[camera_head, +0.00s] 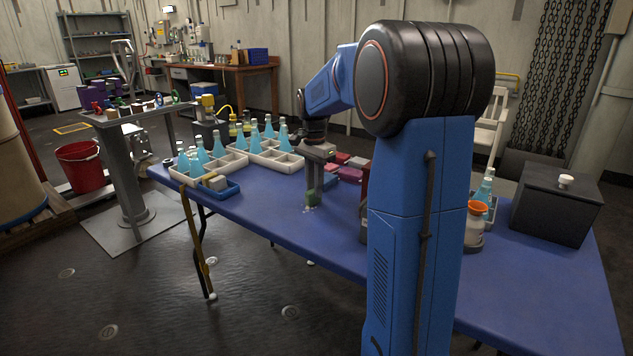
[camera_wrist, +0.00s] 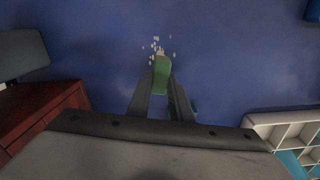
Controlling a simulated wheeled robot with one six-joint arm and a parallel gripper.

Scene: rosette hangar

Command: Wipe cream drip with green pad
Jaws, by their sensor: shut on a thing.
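The green pad (camera_wrist: 161,72) is held between the two fingers of my gripper (camera_wrist: 163,92) in the wrist view. In the head view the pad (camera_head: 312,196) is at the blue tabletop, below my gripper (camera_head: 316,182). The cream drip (camera_wrist: 157,47) shows as scattered pale specks on the blue surface, right at and beyond the pad's tip. A few pale specks of it also show by the pad in the head view (camera_head: 309,209). Part of the drip may be hidden under the pad. I cannot tell whether the pad presses on the table.
The blue table (camera_head: 265,205) has white crates (camera_head: 262,158) with blue-filled flasks behind and left of my gripper. Red boxes (camera_head: 349,174) stand just right of it. A dark box (camera_head: 556,207) and an orange-topped jar (camera_head: 474,225) stand at the right.

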